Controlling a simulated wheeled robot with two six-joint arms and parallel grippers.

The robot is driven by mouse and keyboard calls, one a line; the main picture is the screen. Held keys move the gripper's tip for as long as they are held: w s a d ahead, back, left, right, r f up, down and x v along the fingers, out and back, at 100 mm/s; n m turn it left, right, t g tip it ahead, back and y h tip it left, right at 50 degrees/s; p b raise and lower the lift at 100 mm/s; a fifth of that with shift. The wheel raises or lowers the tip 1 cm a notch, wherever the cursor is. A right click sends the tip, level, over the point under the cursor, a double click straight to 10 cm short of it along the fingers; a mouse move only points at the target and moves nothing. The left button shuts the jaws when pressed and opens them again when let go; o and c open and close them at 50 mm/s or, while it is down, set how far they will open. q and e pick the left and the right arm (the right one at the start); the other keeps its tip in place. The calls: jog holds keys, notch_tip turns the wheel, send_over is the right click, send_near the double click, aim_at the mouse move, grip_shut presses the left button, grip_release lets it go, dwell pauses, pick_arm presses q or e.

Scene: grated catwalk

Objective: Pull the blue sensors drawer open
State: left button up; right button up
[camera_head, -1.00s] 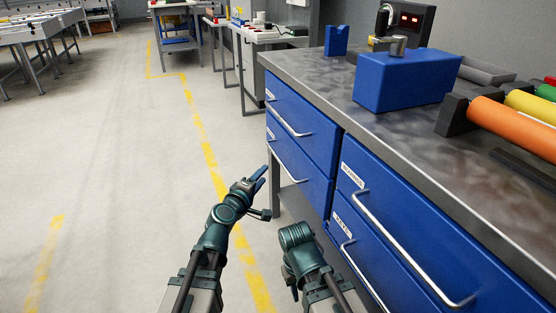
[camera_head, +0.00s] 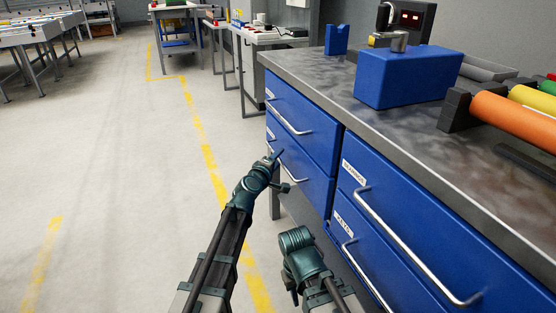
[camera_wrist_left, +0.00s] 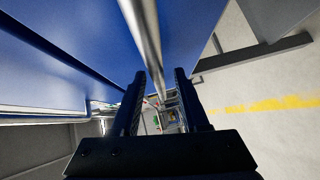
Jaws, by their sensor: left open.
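The workbench has several blue drawers with metal bar handles. Their labels are too small to read surely, so I cannot tell which says sensors. The lower-left drawer (camera_head: 315,188) is shut, and its bar handle (camera_head: 295,180) is beside my left gripper (camera_head: 276,156). In the left wrist view, the open fingers of the left gripper (camera_wrist_left: 160,76) stand on either side of a metal bar handle (camera_wrist_left: 146,42). Contact cannot be told. My right gripper (camera_head: 292,286) is low in front of the bench, apart from the drawers; its fingers are unclear.
The upper-left drawer (camera_head: 305,118) and the right upper drawer (camera_head: 425,225) are shut. A blue box (camera_head: 405,80) and an orange roller (camera_head: 510,120) are on the benchtop (camera_head: 360,105). Open floor (camera_head: 110,180) lies to the left.

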pick_arm(q)
grip_shut()
dwell(1.4)
